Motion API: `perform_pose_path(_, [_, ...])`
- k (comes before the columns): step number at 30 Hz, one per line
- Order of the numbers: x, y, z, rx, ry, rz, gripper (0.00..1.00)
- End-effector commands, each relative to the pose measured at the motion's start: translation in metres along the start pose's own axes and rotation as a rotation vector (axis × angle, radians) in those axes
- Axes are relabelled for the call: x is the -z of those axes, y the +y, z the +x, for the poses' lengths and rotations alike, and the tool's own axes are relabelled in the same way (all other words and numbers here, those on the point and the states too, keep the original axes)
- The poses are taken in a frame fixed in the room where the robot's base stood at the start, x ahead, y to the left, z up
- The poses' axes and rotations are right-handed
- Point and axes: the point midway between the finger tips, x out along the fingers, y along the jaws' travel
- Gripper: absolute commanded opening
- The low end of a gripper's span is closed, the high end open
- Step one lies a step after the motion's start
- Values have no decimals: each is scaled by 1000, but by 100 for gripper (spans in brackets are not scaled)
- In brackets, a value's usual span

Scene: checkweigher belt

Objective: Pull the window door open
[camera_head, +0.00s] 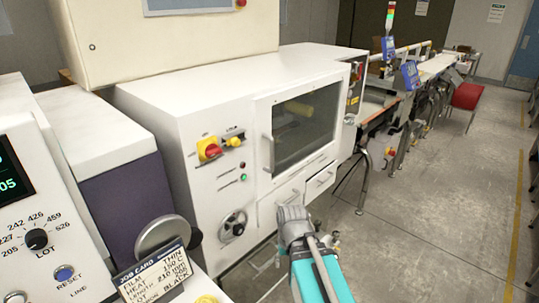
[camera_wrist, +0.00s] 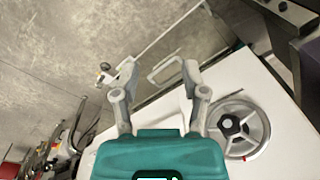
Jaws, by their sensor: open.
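The window door (camera_head: 302,124) is a white-framed dark glass panel on the front of the white machine. It looks closed, and its upright grey bar handle (camera_head: 268,153) is on its left side. My arm reaches in from the bottom of the head view, with its wrist in front of the drawers below the door; the fingertips are hard to make out there. In the wrist view my gripper (camera_wrist: 160,76) is open, with nothing held between its fingers. A pale bar handle (camera_wrist: 164,67) shows near the fingertips; I cannot tell which handle it is.
A handwheel (camera_head: 233,225) sits left of my wrist and also shows in the wrist view (camera_wrist: 238,128). A red and yellow rotary switch (camera_head: 209,149) is left of the door. A job card (camera_head: 154,276) stands at front left. Floor (camera_head: 430,215) on the right is clear.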

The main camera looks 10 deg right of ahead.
Motion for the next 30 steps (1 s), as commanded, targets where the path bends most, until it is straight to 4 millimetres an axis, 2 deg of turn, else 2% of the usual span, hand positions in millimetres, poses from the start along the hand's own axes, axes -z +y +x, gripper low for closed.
perform_pose_path(2, [8, 5, -3, 47, 8, 66, 57])
perform_pose_path(8, [33, -5, -14, 245, 23, 314, 57])
perform_pose_path(14, [70, -12, -39, 520, -2, 651, 57])
perform_pose_path(22, [122, -2, -92, 916, -138, 1099, 57])
perform_pose_path(30, [170, 35, -158, 1318, -402, 1479, 57])
